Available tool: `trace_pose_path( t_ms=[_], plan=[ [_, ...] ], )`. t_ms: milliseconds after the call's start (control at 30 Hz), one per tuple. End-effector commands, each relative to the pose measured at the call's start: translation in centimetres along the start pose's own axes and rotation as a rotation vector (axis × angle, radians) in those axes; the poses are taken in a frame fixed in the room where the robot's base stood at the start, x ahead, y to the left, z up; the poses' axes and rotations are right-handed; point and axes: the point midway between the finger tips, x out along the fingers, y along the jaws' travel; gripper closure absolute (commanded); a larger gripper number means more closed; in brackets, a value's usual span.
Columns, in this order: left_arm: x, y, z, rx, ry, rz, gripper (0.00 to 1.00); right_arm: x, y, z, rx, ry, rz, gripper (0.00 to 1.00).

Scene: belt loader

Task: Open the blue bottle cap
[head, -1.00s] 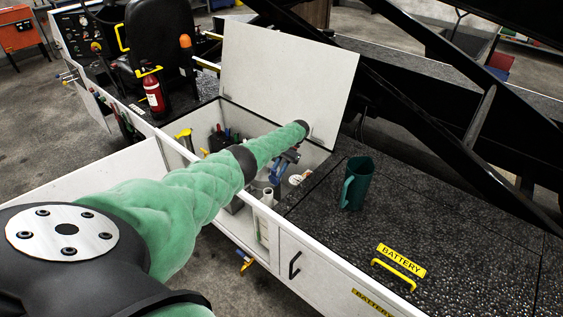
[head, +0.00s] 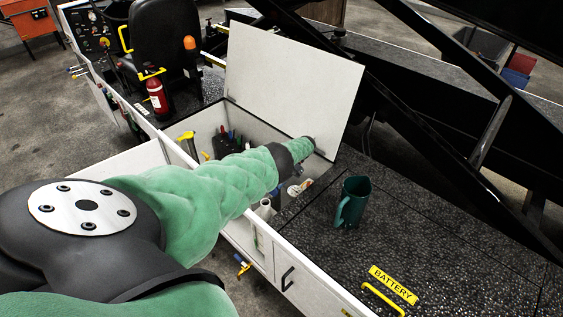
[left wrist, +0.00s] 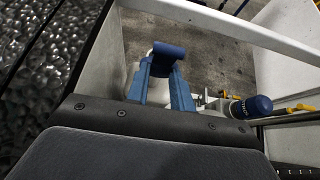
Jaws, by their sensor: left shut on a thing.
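My left gripper (left wrist: 166,72) shows in the left wrist view as two blue fingers shut on a dark blue cap (left wrist: 170,49). A pale, rounded shape (left wrist: 152,72) shows between the fingers. It may be the bottle, but I cannot tell whether the cap is still on it. A second dark blue, cylindrical item (left wrist: 250,107) with a small light mark lies to the right, apart from the fingers. In the head view my left arm reaches into the open white compartment (head: 203,122) and hides most of the gripper and the cap. My right gripper is in neither view.
The raised white lid (head: 290,88) stands behind my arm. A white pipe-like item (head: 264,208) is at the compartment's near side.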

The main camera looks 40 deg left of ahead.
Motion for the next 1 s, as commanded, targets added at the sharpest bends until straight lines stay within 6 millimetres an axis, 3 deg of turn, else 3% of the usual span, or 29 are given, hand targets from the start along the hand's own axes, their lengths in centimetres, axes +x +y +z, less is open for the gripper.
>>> trace_pose_path(
  t_ms=[33,400,433,533,1000],
  plan=[
    [0.86,0.43,-0.49,0.006,-0.006,0.003,1.00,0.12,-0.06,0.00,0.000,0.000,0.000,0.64],
    [0.89,0.48,-0.49,0.007,-0.007,0.004,1.00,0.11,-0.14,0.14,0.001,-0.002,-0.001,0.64],
    [0.89,0.48,-0.48,0.007,-0.008,0.004,0.73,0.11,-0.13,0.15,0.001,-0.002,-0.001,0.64],
    [0.81,0.43,-0.44,0.006,-0.007,0.003,0.55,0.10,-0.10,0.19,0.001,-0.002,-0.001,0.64],
    [0.05,-0.24,0.30,0.002,-0.004,0.004,0.55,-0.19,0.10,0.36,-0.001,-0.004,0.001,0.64]
  ],
)
